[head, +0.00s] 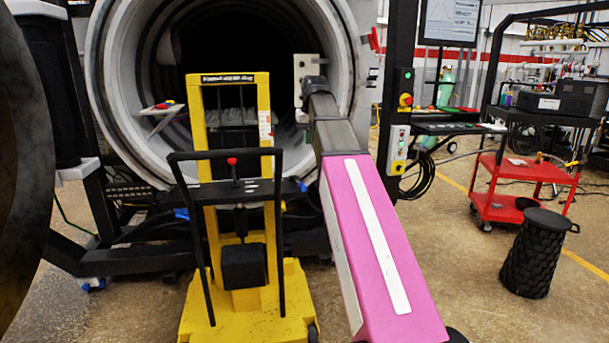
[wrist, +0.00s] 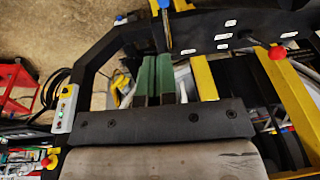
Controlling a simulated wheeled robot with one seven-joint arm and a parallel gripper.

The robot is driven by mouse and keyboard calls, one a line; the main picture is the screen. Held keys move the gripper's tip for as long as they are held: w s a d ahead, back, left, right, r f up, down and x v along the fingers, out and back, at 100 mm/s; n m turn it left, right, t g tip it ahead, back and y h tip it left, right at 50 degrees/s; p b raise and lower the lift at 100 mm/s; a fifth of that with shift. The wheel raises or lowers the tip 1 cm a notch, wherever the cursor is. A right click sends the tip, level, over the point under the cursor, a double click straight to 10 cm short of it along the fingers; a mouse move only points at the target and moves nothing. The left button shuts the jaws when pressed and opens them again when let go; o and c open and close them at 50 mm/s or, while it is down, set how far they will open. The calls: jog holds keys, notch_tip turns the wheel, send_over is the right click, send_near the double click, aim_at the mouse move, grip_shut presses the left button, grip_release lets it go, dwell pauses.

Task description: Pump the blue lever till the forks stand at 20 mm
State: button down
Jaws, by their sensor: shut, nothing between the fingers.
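The yellow lift truck (head: 292,300) stands in front of the round furnace, with a black handle frame (head: 180,225) around its mast. A small blue tip (head: 303,187), which looks like the end of the blue lever, shows at the right of the mast. A blue piece also shows in the wrist view (wrist: 188,51), beyond the fingers. My gripper (wrist: 155,75) is shut and empty, its green fingers side by side near the yellow mast (wrist: 205,82). In the head view my arm hides the gripper. The forks cannot be made out, and no height reading is legible.
A red knob (head: 231,161) rises in front of the mast. The furnace (head: 110,90) opens behind the truck. A control post (head: 398,140) stands right of my arm. A red cart (head: 530,172) and a black bin (head: 532,255) are farther right, with bare floor between.

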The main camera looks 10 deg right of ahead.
jog(key=shift+f, duration=0.1)
send_over(306, 185)
jog(key=w, duration=0.3)
notch_tip(306, 185, down, 12)
jog(key=shift+r, duration=0.15)
jog(key=shift+s+a+f, duration=0.1)
jog(key=shift+f, duration=0.8)
jog(key=shift+s+f, duration=0.3)
jog(key=shift+f, duration=0.1)
jog(key=f+t, duration=0.1)
jog(key=s+f, duration=0.1)
jog(key=f, duration=0.1)
jog(key=f+t, duration=0.1)
jog(key=shift+s+f+t, duration=0.15)
jog(key=shift+s+t, duration=0.15)
jog(key=shift+s, duration=0.05)
notch_tip(306, 185, down, 9)
